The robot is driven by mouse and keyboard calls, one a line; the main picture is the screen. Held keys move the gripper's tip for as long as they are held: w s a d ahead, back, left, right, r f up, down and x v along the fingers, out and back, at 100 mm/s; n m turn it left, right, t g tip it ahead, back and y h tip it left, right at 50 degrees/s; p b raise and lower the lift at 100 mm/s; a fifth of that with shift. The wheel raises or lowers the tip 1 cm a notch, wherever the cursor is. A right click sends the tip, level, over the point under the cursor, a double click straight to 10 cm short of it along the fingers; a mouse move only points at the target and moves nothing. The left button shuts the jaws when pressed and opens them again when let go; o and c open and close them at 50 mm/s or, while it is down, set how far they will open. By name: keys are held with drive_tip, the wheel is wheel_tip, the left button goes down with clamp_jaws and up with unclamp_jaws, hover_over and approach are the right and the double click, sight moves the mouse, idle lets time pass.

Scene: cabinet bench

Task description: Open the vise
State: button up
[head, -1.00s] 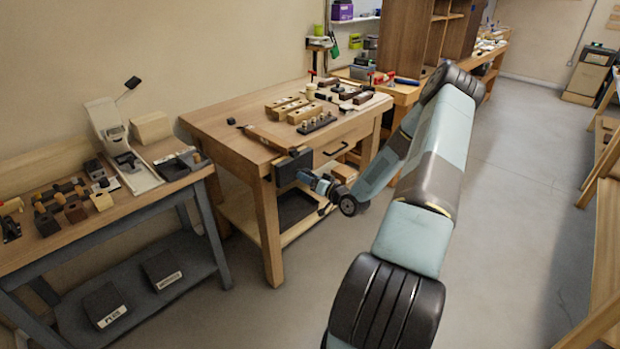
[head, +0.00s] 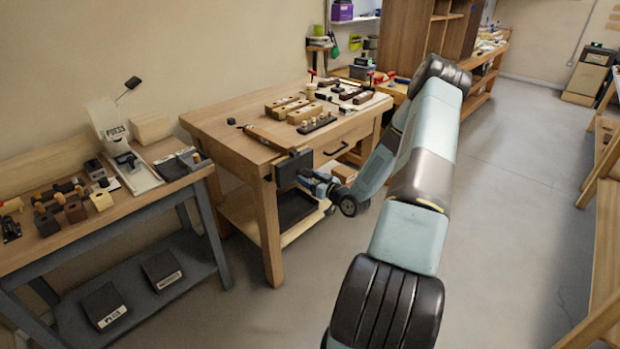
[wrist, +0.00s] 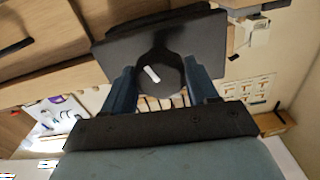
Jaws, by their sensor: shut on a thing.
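The vise (head: 291,167) is a dark block on the front of the wooden bench, near its left corner. In the wrist view the vise's dark jaw plate (wrist: 208,38) spans the top. In front of it is a round dark knob (wrist: 160,88) with a white mark on its face. My gripper (head: 316,186) is right at the vise. In the wrist view its two blue fingers (wrist: 162,88) stand on either side of the knob and are shut on it. The vise's screw and the gap between its jaws cannot be made out.
The wooden bench (head: 222,123) carries wooden blocks and tools on top. Its drawer handle (head: 336,149) is right of the vise, and a dark tray (head: 296,208) lies on its lower shelf. A second bench (head: 170,197) stands at left.

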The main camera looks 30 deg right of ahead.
drive_tip(key=shift+d+f+n, duration=0.1)
drive_tip(key=shift+d+n, duration=0.05)
drive_tip(key=shift+n, duration=0.55)
drive_tip(key=shift+d+n, duration=0.15)
drive_tip(key=shift+n, duration=0.55)
drive_tip(key=n, duration=0.3)
drive_tip(key=shift+s, duration=0.1)
drive_tip(key=shift+n, duration=0.5)
drive_tip(key=n, duration=0.4)
drive_tip(key=o, duration=0.7)
drive_tip(key=shift+o, duration=1)
drive_tip(key=shift+a, duration=0.15)
